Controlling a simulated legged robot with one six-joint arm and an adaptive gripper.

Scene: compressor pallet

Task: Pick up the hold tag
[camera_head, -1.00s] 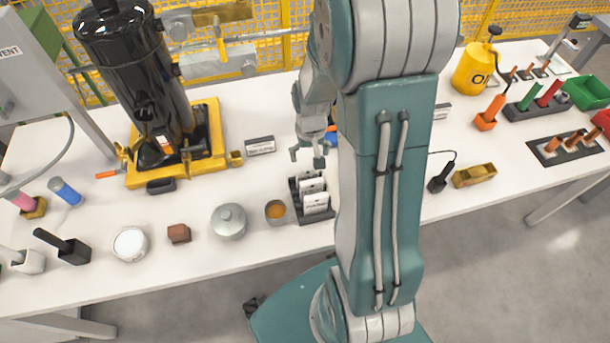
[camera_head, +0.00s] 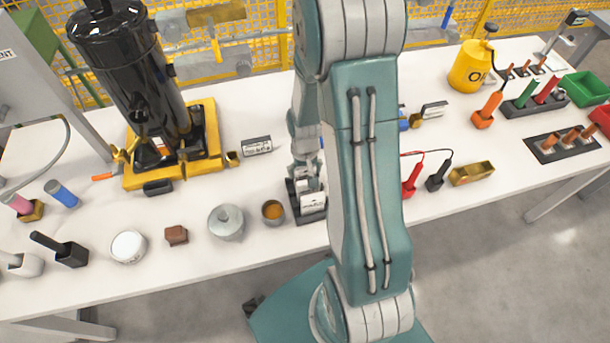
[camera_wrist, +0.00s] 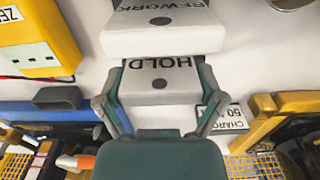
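In the head view my gripper (camera_head: 306,182) is down at the dark tag rack (camera_head: 309,217), partly hidden by my arm. A white tag lettered REWORK (camera_wrist: 160,30) lies just beyond the hold tag in the wrist view.
A tin with orange contents (camera_head: 273,211) and a grey lidded pot (camera_head: 227,222) stand left of the rack. A black tank on a yellow base (camera_head: 176,178) stands behind left. Red (camera_head: 411,179) and black (camera_head: 438,178) probes and a yellow tray (camera_head: 472,174) lie to the right.

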